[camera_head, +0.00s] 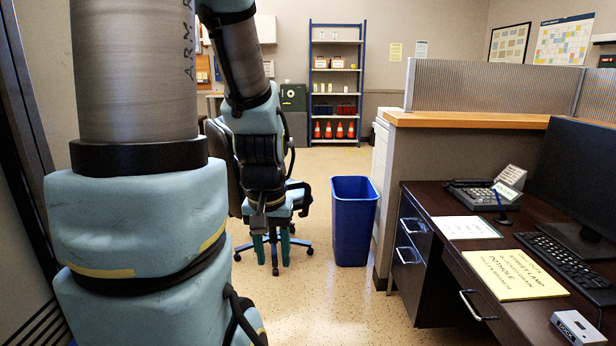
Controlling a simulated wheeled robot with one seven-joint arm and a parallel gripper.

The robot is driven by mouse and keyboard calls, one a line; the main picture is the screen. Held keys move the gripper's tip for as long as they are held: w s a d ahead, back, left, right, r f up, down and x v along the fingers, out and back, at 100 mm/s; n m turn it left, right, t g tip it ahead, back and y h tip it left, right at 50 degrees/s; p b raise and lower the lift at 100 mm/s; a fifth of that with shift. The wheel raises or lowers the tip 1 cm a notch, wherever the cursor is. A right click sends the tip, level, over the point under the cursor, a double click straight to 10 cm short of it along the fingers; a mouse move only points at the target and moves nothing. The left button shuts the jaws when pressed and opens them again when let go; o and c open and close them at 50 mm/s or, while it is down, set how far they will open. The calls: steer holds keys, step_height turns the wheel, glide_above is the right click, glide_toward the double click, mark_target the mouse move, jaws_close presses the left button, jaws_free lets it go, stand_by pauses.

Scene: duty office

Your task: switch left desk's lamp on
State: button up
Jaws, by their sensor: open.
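No lamp is visible in the head view. My gripper (271,250) hangs in mid-air left of centre, with its teal fingers pointing down, apart and empty. An office chair (222,165) shows behind it. A dark wooden desk (450,205) stands at the right; I cannot tell whether it is the left desk. My arm covers much of the left side and whatever is behind it.
A blue bin (354,222) stands beside the partition (425,150). The desk holds a monitor (580,175), keyboard (570,265), phone (470,192), yellow folder (515,277) and small grey box (578,327). Shelves (336,92) stand at the back. Floor (350,310) ahead is clear.

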jaws_close()
stand_by(1.0)
